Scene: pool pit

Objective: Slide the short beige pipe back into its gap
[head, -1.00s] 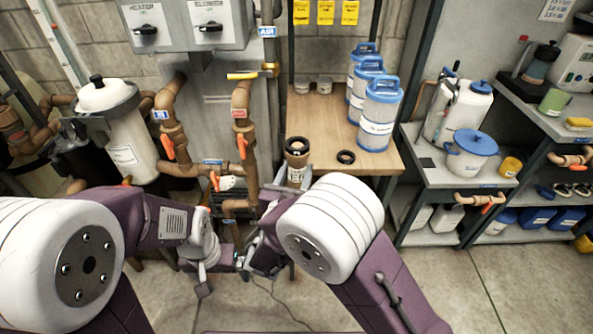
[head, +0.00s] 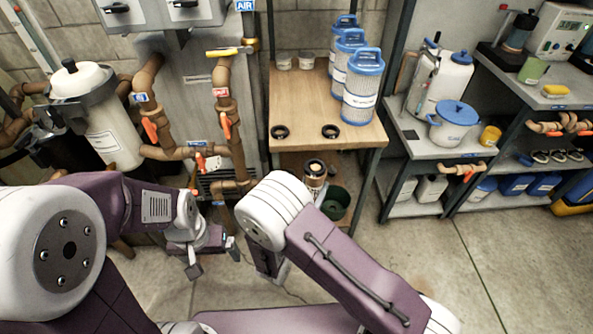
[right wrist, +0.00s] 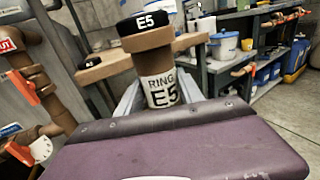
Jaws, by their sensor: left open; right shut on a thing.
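A short beige-brown pipe (right wrist: 152,62) with a black top marked E5 and a white label "RING E5" stands nearly upright in my right gripper (right wrist: 160,95). In the head view this pipe (head: 315,172) shows just beyond my right arm's white joint, in front of the wooden table; that joint hides the right fingers. My left gripper (head: 213,257) is open and empty, low in front of the pipework. Brown pipes (head: 222,90) with orange valve handles run at the left. I cannot make out the pipe's gap among them.
A wooden table (head: 300,100) carries two black rings (head: 330,131) and several blue-topped filter cartridges (head: 361,88). A green bucket (head: 335,203) is below it. A white filter tank (head: 105,120) stands left. Shelves (head: 520,100) fill the right. Floor is clear at lower right.

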